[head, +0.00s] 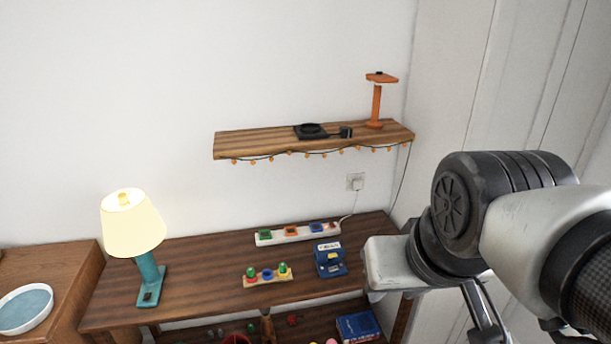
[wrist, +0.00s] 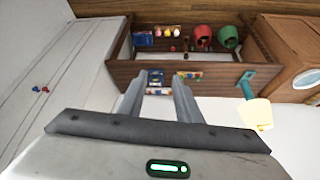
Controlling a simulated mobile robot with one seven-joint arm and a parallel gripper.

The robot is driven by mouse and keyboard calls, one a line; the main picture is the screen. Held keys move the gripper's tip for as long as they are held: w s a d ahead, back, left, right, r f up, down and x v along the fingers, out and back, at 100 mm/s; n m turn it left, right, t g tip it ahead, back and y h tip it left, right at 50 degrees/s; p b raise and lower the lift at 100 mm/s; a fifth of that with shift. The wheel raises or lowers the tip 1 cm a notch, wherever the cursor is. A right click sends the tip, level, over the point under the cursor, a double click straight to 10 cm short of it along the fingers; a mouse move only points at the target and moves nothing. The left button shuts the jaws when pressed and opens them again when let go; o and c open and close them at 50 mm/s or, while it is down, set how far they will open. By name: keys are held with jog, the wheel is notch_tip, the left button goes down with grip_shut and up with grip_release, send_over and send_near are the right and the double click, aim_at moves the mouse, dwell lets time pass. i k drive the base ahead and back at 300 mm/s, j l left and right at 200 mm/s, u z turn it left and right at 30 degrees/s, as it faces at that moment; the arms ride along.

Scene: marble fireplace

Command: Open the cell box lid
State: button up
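A small blue box (head: 330,260), which appears to be the cell box, stands on the wooden table (head: 205,262) near its right end. It has a pale top part and some yellow on its front. Whether its lid is shut is too small to tell. In the wrist view the blue box (wrist: 155,76) shows between my finger tips, some way beyond them. My gripper (wrist: 158,84) is open and empty. In the head view my arm enters from the right, and my fingers cannot be made out clearly there.
A coloured peg block (head: 267,275) lies left of the box, with a power strip (head: 285,236) behind. A lit lamp (head: 134,225) stands at the left end. A wall shelf (head: 255,141) hangs above. Another blue box (head: 358,327) sits on the lower shelf.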

aim_at(334, 249)
jog(key=i+j, duration=0.2)
jog(key=j, duration=0.25)
jog(key=i+j+u, duration=0.1)
jog(key=i+j, duration=0.15)
jog(key=j, duration=0.2)
jog(key=i+j, duration=0.25)
jog(key=j, duration=0.15)
jog(key=u, duration=0.05)
